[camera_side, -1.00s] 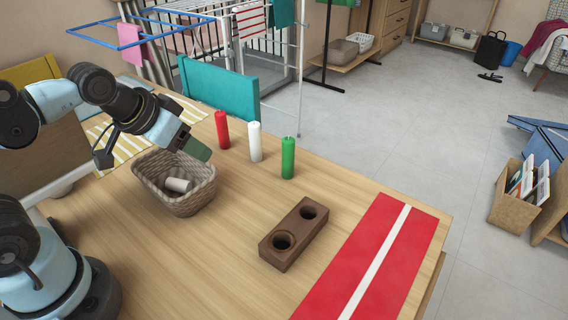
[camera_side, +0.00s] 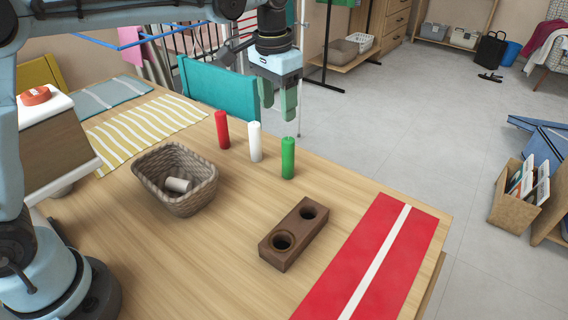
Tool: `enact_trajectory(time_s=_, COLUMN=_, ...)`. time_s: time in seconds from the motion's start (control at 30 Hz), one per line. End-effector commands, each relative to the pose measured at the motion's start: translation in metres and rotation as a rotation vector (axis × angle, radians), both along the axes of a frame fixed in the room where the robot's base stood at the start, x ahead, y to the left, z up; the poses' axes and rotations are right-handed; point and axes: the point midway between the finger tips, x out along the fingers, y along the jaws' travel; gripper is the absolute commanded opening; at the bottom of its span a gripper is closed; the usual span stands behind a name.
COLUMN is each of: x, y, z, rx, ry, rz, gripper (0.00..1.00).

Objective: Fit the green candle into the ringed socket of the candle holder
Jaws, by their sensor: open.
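The green candle (camera_side: 288,159) stands upright on the table, at the right end of a row with a white candle (camera_side: 255,142) and a red candle (camera_side: 222,130). The candle holder (camera_side: 294,234) is a dark brown block with two round sockets, both empty. The nearer socket (camera_side: 283,241) has a ring around its rim; the farther socket (camera_side: 308,213) looks plain. My gripper (camera_side: 278,112) points down with its greenish fingers apart and empty. It appears above and near the white and green candles; its exact height is hard to tell.
A wicker basket (camera_side: 176,203) with a pale cylinder inside stands left of the holder. A red runner with a white stripe (camera_side: 345,290) lies to the right. A teal chair back (camera_side: 219,91) rises behind the table. The wood between basket and holder is clear.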

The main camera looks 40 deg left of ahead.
Motion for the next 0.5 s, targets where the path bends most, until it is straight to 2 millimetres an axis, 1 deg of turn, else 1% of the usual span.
enact_trajectory(time_s=0.03, x=0.007, y=-0.004, z=-0.004, rx=0.003, ry=0.02, rz=-0.01, gripper=0.58)
enact_trajectory(time_s=0.1, x=0.012, y=-0.008, z=-0.008, rx=0.007, ry=0.041, rz=-0.018, gripper=0.58)
enact_trajectory(time_s=0.27, x=0.017, y=-0.012, z=-0.015, rx=0.011, ry=0.065, rz=-0.026, gripper=0.58)
enact_trajectory(time_s=0.33, x=0.017, y=-0.012, z=-0.021, rx=0.011, ry=0.067, rz=-0.027, gripper=0.58)
enact_trajectory(time_s=0.5, x=0.017, y=-0.012, z=-0.046, rx=0.011, ry=0.067, rz=-0.027, gripper=0.58)
